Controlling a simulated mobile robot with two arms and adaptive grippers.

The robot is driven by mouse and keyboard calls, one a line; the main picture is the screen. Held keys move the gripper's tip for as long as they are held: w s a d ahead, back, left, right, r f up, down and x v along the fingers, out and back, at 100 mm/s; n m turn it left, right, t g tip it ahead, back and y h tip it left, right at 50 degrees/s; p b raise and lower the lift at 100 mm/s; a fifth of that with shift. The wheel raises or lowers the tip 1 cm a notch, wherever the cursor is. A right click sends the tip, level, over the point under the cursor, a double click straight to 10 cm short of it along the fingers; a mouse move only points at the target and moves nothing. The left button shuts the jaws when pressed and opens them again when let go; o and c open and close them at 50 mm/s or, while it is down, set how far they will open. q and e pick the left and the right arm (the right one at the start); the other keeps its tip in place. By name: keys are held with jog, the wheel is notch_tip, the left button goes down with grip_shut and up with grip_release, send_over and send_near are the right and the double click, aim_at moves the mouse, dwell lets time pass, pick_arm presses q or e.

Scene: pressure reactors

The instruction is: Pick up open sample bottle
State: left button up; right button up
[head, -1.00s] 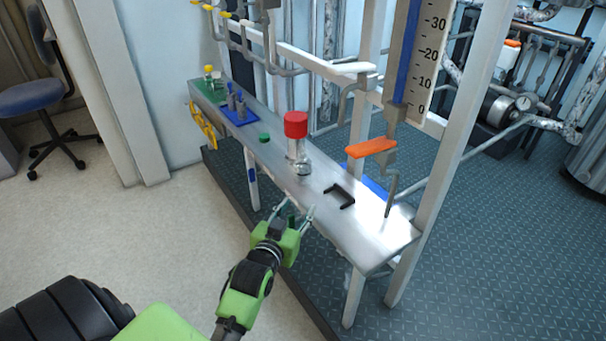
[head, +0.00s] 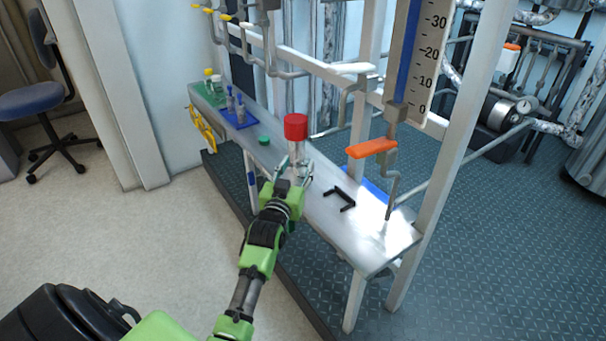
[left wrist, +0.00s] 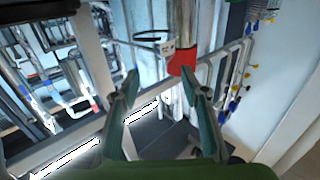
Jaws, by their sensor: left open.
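The open sample bottle (head: 301,169) is small and clear. It stands on the metal shelf (head: 326,214), below and in front of a red-topped cylinder (head: 295,127). My left gripper (head: 295,166) is open at the bottle, its two fingers spread to either side and partly hiding it. I cannot tell whether they touch the glass. In the left wrist view the open fingers of my left gripper (left wrist: 168,84) point toward the red top (left wrist: 182,58). I cannot make out the bottle clearly there. My right gripper is out of view.
A green cap (head: 263,141) lies on the shelf to the left. Further left are a blue tray (head: 240,119) with small bottles and a green mat. A black bracket (head: 340,198) lies to the right. An orange handle (head: 371,148) and white posts stand behind.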

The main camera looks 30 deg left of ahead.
aim_at(302, 161)
pick_arm(q)
jog(key=x, duration=0.3)
jog(key=shift+w+d+f+b, duration=0.15)
jog(key=shift+w+b, duration=0.25)
jog(key=shift+w+a, duration=0.2)
jog(key=shift+w, duration=0.3)
grip_shut()
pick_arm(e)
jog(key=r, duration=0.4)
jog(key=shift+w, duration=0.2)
